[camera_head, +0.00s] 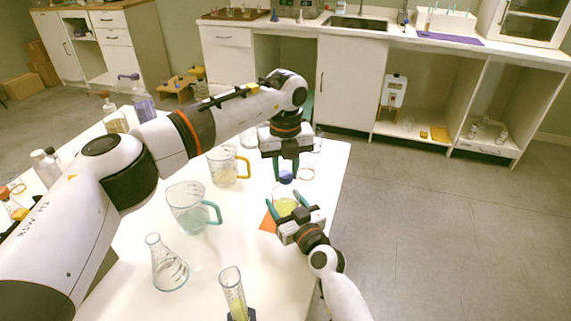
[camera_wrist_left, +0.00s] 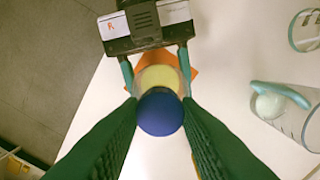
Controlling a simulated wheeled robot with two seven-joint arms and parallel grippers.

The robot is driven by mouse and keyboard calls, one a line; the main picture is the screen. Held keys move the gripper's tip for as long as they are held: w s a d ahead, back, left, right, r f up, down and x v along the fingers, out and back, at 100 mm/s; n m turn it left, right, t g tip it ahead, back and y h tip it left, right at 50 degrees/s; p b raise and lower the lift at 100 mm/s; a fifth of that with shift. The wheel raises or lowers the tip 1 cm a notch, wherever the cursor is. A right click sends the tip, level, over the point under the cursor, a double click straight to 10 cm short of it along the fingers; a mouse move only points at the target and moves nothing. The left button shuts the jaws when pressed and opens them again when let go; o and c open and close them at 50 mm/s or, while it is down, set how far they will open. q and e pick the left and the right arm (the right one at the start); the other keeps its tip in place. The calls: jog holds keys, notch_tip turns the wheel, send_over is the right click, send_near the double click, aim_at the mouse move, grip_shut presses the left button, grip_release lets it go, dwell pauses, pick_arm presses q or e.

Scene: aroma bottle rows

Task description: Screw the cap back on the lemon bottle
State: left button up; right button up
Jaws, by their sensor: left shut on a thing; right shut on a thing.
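The lemon bottle (camera_head: 284,207) is a clear bottle with yellow liquid, standing near the table's right edge by an orange patch (camera_head: 268,222). My right gripper (camera_head: 285,201) is shut on its sides. The blue cap (camera_head: 285,176) is held between the fingertips of my left gripper (camera_head: 286,170), which points down over the bottle. In the left wrist view the cap (camera_wrist_left: 161,112) covers part of the bottle (camera_wrist_left: 160,78), with the right gripper's fingers (camera_wrist_left: 155,72) on either side. The neck is hidden; I cannot tell whether the cap touches it.
A beaker with a yellow handle (camera_head: 222,167), a teal-handled beaker (camera_head: 190,210), a conical flask (camera_head: 167,265) and a measuring cylinder (camera_head: 233,292) stand on the white table (camera_head: 205,300). Several bottles stand at the far left.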

pick_arm(q)
jog(key=shift+f, duration=0.7)
dwell(0.5)
